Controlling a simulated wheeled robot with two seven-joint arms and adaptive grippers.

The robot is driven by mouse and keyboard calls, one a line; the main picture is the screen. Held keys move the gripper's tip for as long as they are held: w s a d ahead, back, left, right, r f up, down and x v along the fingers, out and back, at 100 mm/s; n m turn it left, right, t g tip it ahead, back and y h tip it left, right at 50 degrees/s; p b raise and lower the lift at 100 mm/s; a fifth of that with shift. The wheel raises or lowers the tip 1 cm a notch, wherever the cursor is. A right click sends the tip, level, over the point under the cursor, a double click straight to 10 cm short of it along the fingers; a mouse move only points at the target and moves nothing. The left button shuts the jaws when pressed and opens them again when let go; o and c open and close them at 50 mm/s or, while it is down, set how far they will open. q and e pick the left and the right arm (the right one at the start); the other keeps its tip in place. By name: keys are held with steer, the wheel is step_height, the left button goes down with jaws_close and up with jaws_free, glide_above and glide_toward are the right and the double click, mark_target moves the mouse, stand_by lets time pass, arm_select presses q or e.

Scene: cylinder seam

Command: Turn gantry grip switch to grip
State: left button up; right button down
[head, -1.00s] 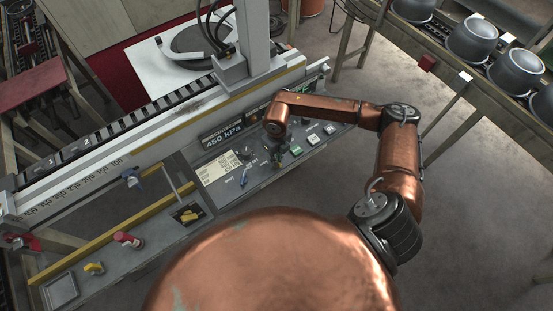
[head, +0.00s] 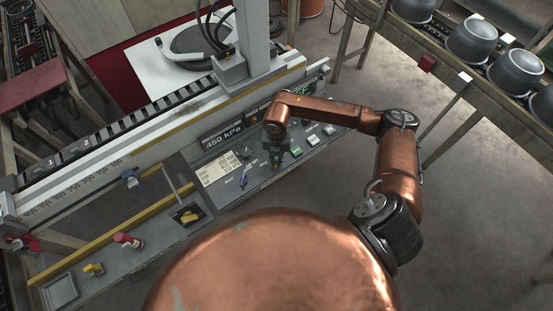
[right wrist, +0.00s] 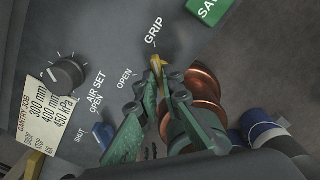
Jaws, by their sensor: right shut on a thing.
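The gantry grip switch (right wrist: 156,64) is a small yellow lever on the grey panel, partly hidden by my fingers in the right wrist view. Its tip lies just below the printed word GRIP and to the right of the word OPEN. My right gripper (right wrist: 158,88) has its green fingers on either side of the lever and is shut on it. In the head view my right gripper (head: 277,160) is low over the control panel, under my copper arm, and hides most of the switch. My left gripper is not in view.
A dark AIR SET knob (right wrist: 67,73) and a blue lever (right wrist: 103,134) are to the left. The pressure display (head: 222,137) reads 450 kPa. The gantry beam (head: 150,125) runs behind the panel.

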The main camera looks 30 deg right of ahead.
steer(key=shift+w+r+m, duration=0.1)
steer(key=shift+m, duration=0.5)
steer(key=c, duration=2.1)
jaws_free()
step_height(320, 180, up, 12)
steer(key=shift+f, duration=0.1)
